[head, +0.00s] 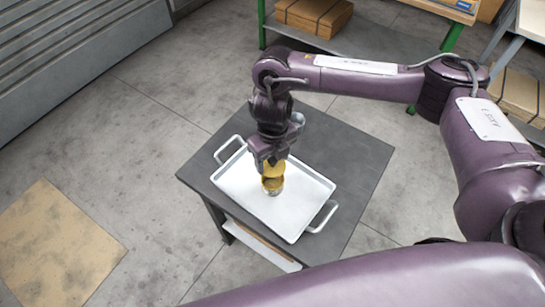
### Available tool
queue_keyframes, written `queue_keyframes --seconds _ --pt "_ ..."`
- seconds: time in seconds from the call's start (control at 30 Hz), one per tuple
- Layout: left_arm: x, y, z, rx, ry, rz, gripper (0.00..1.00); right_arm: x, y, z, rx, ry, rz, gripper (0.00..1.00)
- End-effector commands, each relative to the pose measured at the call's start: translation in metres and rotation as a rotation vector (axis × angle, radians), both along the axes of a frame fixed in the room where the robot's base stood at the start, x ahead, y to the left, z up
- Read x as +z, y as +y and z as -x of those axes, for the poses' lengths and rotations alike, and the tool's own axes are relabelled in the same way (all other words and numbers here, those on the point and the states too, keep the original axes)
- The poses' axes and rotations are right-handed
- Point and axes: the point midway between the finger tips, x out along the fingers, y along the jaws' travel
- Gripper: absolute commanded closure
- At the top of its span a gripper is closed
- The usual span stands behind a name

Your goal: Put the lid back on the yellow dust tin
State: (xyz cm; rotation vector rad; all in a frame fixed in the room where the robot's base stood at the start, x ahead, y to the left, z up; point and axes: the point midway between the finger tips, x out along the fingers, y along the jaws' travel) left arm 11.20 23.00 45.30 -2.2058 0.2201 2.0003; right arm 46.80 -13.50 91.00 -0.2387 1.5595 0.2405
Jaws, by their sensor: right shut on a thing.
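The yellow dust tin (273,186) stands on a white tray on the dark table, and it looks upright. My right gripper (269,163) comes down from above over the tray, shut on the yellow lid (275,170). The lid is directly above the tin. It looks tilted, and I cannot tell whether it touches the tin's rim. The gripper hides part of the lid. My left gripper is not in view.
The white tray (240,187) has raised rims and a handle at each end; the rest of it looks empty. The dark table (345,150) is bare around it. A green-legged bench with cardboard (315,14) stands behind.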

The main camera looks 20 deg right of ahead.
Motion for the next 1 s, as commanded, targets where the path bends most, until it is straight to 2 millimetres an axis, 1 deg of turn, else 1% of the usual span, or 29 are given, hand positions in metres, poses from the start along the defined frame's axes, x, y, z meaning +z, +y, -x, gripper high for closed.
queue_keyframes --seconds 0.27,0.6,0.7,0.83,1.0 --pt "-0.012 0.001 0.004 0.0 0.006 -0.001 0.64 -0.012 0.0 0.0 0.019 0.0 0.0 0.6" --pt "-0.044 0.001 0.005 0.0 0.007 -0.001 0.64 -0.045 0.0 0.0 0.017 0.0 0.0 0.6" --pt "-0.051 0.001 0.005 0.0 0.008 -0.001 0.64 -0.053 0.0 0.0 0.017 0.0 0.0 0.6" --pt "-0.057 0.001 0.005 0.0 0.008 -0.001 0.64 -0.061 0.0 0.0 0.017 -0.001 0.0 0.6" --pt "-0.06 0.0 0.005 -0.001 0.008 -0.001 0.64 -0.065 0.0 0.0 0.017 -0.001 0.0 0.6"
